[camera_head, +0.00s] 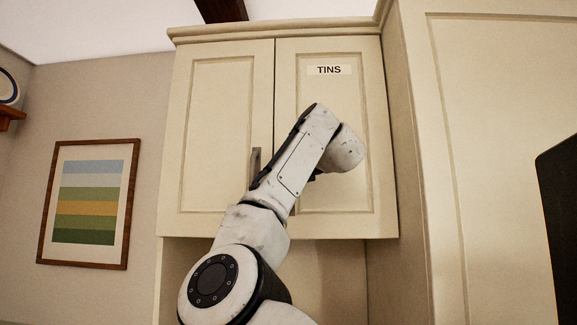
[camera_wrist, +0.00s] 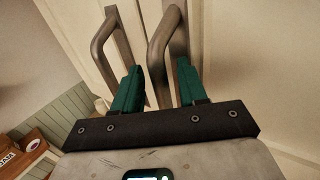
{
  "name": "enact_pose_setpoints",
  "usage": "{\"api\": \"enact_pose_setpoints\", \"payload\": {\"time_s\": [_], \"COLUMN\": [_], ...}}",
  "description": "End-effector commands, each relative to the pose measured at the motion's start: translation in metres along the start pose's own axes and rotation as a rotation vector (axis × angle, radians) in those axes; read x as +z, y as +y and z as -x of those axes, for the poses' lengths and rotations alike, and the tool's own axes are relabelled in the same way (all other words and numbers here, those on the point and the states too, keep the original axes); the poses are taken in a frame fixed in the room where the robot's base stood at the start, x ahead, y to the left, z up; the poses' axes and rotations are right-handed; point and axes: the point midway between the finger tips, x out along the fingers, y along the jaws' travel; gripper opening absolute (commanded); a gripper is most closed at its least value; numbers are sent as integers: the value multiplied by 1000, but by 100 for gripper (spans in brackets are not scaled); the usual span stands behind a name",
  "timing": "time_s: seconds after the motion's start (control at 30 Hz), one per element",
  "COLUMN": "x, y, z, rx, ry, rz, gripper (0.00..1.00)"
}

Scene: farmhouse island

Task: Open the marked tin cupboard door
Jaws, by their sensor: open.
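The cupboard door marked TINS (camera_head: 345,110) is the right one of two cream doors and looks shut. Its handle is hidden behind my arm in the head view. In the wrist view a metal bar handle (camera_wrist: 160,55), which appears to be that door's, stands between the two green fingers of my gripper (camera_wrist: 158,68). The fingers are open, one on each side of the bar; I cannot tell whether either touches it. My gripper is hidden behind my arm in the head view.
The left door (camera_head: 222,130) is shut; its handle (camera_head: 256,160) also shows in the wrist view (camera_wrist: 104,48), just left of my left finger. A tall cream panel (camera_head: 490,120) stands at the right. A striped picture (camera_head: 88,203) hangs on the left wall.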

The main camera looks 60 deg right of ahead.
Motion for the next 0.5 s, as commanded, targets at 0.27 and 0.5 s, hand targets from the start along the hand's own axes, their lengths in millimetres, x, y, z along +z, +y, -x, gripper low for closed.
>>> {"api": "enact_pose_setpoints", "payload": {"time_s": [0.27,0.5], "x": [-1,0], "y": [0,0], "z": [-2,-2], "rx": [0,0], "ry": [1,1], "rz": [0,1], "gripper": [42,20]}}
